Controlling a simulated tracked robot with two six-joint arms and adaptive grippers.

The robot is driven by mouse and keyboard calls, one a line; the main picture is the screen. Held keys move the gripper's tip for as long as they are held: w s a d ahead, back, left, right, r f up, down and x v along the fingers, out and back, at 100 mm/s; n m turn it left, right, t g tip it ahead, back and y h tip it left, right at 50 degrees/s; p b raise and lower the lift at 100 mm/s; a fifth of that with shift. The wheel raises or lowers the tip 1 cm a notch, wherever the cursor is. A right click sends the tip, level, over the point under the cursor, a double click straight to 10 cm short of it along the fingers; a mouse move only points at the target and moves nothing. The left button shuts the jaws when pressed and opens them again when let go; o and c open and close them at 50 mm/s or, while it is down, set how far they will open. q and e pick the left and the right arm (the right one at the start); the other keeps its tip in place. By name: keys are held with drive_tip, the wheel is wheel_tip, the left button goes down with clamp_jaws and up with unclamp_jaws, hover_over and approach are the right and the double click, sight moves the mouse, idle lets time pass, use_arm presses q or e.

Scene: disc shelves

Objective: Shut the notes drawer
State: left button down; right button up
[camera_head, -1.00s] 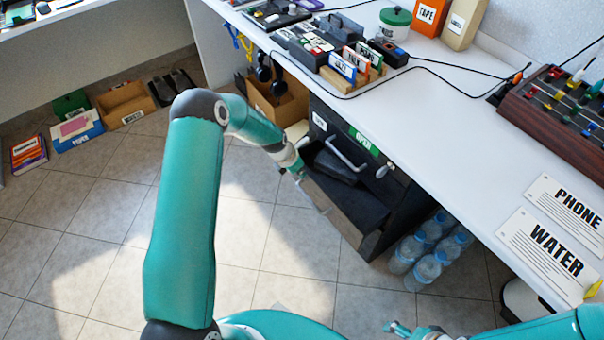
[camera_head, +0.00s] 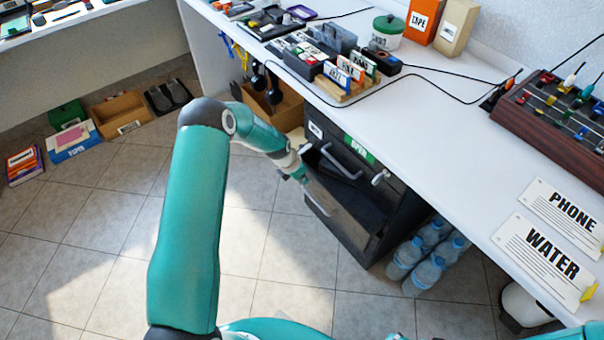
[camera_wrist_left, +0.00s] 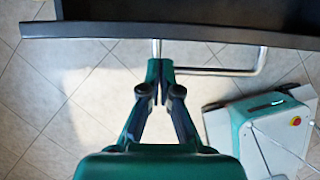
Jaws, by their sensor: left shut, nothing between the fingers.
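The open drawer (camera_head: 338,216) is the lower one in a dark cabinet (camera_head: 408,214) under the desk. It sticks out partway and its dark inside shows. I cannot read a notes label on its front. My left gripper (camera_head: 304,180) is at the front's left end. In the left wrist view, its fingers (camera_wrist_left: 166,68) are shut and empty, next to one leg of the drawer's metal handle (camera_wrist_left: 235,71), below the front's top edge (camera_wrist_left: 200,33). I cannot tell whether they touch. Only a sliver of my right gripper (camera_head: 395,336) shows at the bottom edge.
The upper drawer (camera_head: 352,158) is shut, with a handle and green label. Water bottles (camera_head: 425,258) stand on the floor right of the cabinet. A cardboard box (camera_head: 283,108) stands left of it. The tiled floor before the drawer is clear apart from my body.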

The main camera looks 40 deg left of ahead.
use_arm(q)
drive_tip(key=s+a+r+m+p, duration=0.1)
drive_tip(key=s+a+r+p, duration=0.1)
drive_tip(key=s+r, duration=0.55)
drive_tip(key=d+r+m+h+b, duration=0.1)
drive_tip(key=d+r+m+h, duration=0.1)
drive_tip(key=d+m, duration=0.15)
drive_tip(key=n+t+b, duration=0.5)
drive_tip(key=b, duration=2)
approach(321, 188)
drive_tip(key=shift+m, duration=0.25)
drive_tip(key=x, duration=0.5)
drive_tip(key=shift+f, duration=0.4)
drive_tip(key=shift+w+d+f, duration=0.1)
drive_tip(key=shift+w+d, duration=0.05)
drive_tip(key=shift+w, duration=0.3)
use_arm(e)
wheel_tip(321, 188, down, 23)
drive_tip(key=shift+s+f, duration=0.15)
drive_tip(key=shift+s, duration=0.3)
